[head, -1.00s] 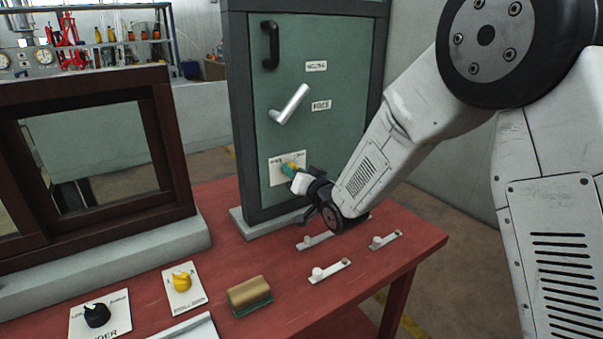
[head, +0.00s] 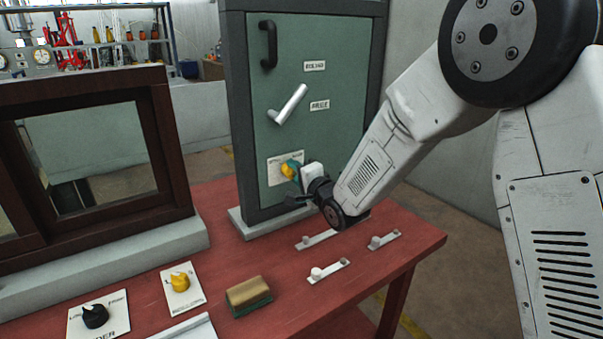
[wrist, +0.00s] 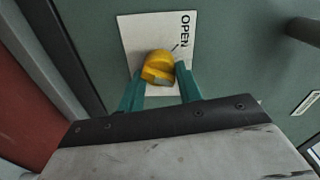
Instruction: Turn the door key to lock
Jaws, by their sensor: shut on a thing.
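The yellow door key (head: 287,170) sits on a white label plate (head: 274,178) low on the green door (head: 330,130). In the wrist view the key (wrist: 158,66) is between the two teal fingers of my gripper (wrist: 158,82), which are shut on it. The plate (wrist: 130,32) shows the word OPEN and a dark mark beside the key. The rest of the lettering is hidden or too small to read. In the head view my gripper (head: 296,170) reaches the plate from the right, and its wrist looks rolled.
A silver lever (head: 290,104) and a black handle (head: 269,45) are higher on the door. A brown framed window (head: 172,150) stands to the left. The red table (head: 390,262) holds white sliders (head: 328,270), a sponge block (head: 249,296), a yellow knob (head: 180,281) and a black knob (head: 95,316).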

